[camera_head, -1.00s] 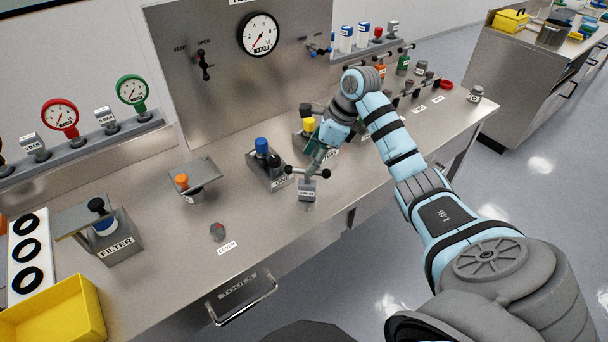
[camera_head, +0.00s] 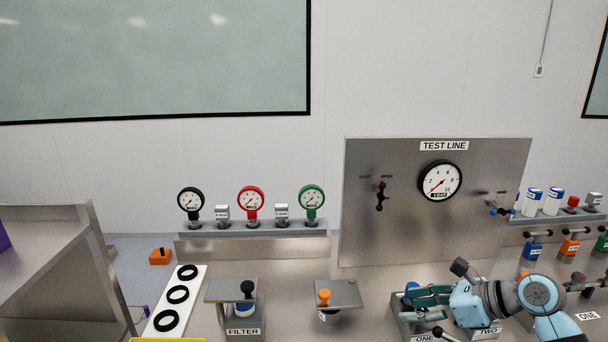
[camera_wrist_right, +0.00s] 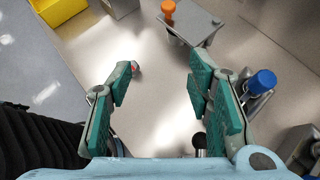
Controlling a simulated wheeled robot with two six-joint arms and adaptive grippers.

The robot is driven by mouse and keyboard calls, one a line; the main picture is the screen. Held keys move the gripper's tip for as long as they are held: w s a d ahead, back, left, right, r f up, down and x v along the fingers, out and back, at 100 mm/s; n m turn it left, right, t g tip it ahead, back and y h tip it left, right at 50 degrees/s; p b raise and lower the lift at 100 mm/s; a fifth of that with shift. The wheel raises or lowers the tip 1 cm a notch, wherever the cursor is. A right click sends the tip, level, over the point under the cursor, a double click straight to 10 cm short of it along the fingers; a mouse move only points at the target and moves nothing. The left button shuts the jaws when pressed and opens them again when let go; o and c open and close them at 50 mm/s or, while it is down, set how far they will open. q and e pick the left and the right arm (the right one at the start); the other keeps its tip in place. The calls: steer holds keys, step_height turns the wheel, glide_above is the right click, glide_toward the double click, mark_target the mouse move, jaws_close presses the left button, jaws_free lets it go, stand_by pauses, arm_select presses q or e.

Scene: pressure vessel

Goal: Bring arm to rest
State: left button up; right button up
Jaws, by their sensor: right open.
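My right gripper (camera_head: 428,296) is in the lower right of the head view, its teal fingers pointing left above the fixtures labelled ONE and TWO. In the right wrist view my right gripper (camera_wrist_right: 162,78) is open, with only bare bench between its fingers. A blue knob (camera_wrist_right: 262,82) stands just beyond the right-hand finger; I cannot tell whether they touch. My light blue right arm (camera_head: 556,327) runs out of the bottom edge of the head view. My left gripper is in neither view.
The steel TEST LINE panel (camera_head: 364,225) with a dial stands behind the gripper. A bracket with an orange knob (camera_head: 324,295) and the FILTER fixture (camera_head: 242,331) are to its left. A yellow bin (camera_wrist_right: 62,8) shows in the wrist view. Bench between is mostly clear.

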steer(key=a+r+m+t+y, duration=0.5)
steer(key=a+r+m+t, duration=0.2)
steer(key=r+m+t, duration=0.3)
steer(key=s+d+m+t+h, duration=0.2)
steer(key=d+m+t+h, duration=0.35)
steer(key=m+h, duration=0.6)
steer(key=s+d+f+m+g+h, duration=0.3)
steer(key=f+m, duration=0.4)
steer(key=m, duration=0.1)
steer(key=s+d+f+m+g+h, duration=0.4)
steer(key=f+m, duration=0.3)
steer(key=m, duration=0.2)
steer(key=s+a+f+m+g+y, duration=0.2)
steer(key=s+a+f+g, duration=0.15)
steer(key=s+f, duration=0.3)
steer(key=s+a+f+m+g+y, duration=0.1)
steer(key=s+a+f+m+g, duration=0.1)
steer(key=s+f+g, duration=0.35)
steer(key=s+a+f+m+g+y, duration=0.25)
steer(key=s+f, duration=0.35)
steer(key=s, duration=0.4)
step_height(320, 180, down, 19)
steer(key=s+d+g+h+b, duration=0.1)
steer(key=d+g, duration=0.1)
steer(key=s+f+b, duration=0.1)
steer(key=s+f, duration=1.3)
steer(key=shift+s+d+f+g, duration=0.2)
steer(key=shift+f+g, duration=0.1)
steer(key=shift+g, duration=0.1)
